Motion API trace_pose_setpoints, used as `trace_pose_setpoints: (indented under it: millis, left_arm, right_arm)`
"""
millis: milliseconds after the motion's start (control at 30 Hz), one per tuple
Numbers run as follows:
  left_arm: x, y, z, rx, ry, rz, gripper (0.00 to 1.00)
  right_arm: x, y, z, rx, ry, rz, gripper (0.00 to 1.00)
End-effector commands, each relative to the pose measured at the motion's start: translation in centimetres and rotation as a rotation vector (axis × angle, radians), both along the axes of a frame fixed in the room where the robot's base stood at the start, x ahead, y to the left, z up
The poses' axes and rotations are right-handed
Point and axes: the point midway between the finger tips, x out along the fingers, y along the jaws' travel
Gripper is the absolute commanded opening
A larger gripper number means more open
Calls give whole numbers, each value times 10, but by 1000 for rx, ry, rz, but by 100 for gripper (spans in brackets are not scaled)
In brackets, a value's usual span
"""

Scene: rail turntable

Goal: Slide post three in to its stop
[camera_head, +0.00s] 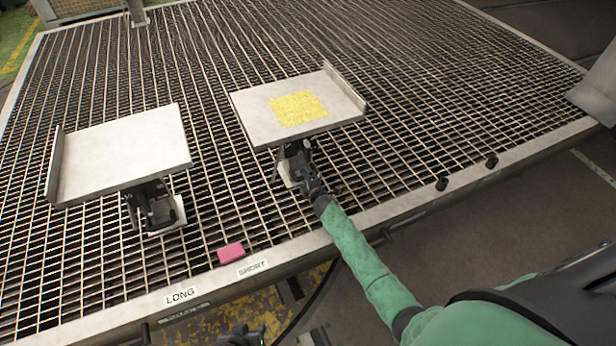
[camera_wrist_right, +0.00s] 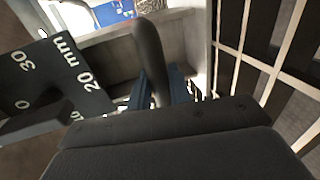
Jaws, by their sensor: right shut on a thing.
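Two pale plates stand on short dark posts on the grating. The right plate (camera_head: 255,118) bears a yellow patch and has a raised lip on its right. My right gripper (camera_head: 308,183) is at the post (camera_head: 292,160) under it. In the right wrist view its blue fingers (camera_wrist_right: 168,92) are shut on a dark rounded handle (camera_wrist_right: 150,50). A dark scale (camera_wrist_right: 50,75) marked in mm is beside it. The left plate (camera_head: 120,150) stands on another post (camera_head: 153,205). No post number is readable. My left gripper (camera_head: 243,337) shows partly at the bottom edge, its jaws unclear.
The grating table (camera_head: 400,120) has a pale metal rim. A pink block (camera_head: 231,253) lies near the front rim by the labels LONG (camera_head: 181,295) and SHORT (camera_head: 252,268). The far grating is mostly clear.

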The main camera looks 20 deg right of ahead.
Motion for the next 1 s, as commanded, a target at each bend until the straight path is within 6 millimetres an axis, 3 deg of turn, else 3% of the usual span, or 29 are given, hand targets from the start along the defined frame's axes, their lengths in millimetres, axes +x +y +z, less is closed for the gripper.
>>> trace_pose_setpoints:
  millis: [167, 200, 300, 667, 1000]
  left_arm:
    - [1, 0, 1, 0, -1, 0, 36]
    - [1, 0, 1, 0, -2, 0, 36]
    - [2, 0, 1, 0, -3, 0, 36]
    - [2, 0, 2, 1, -2, 0, 36]
    - [2, 1, 14, 2, 8, -3, 36]
  right_arm:
    - [-2, 6, -2, 3, 2, 6, 0]
    - [-2, 7, -2, 3, 2, 7, 24]
    - [-2, 5, -2, 3, 2, 5, 39]
    - [-6, 2, 0, 2, 1, 3, 39]
    - [-48, 0, 8, 1, 2, 5, 39]
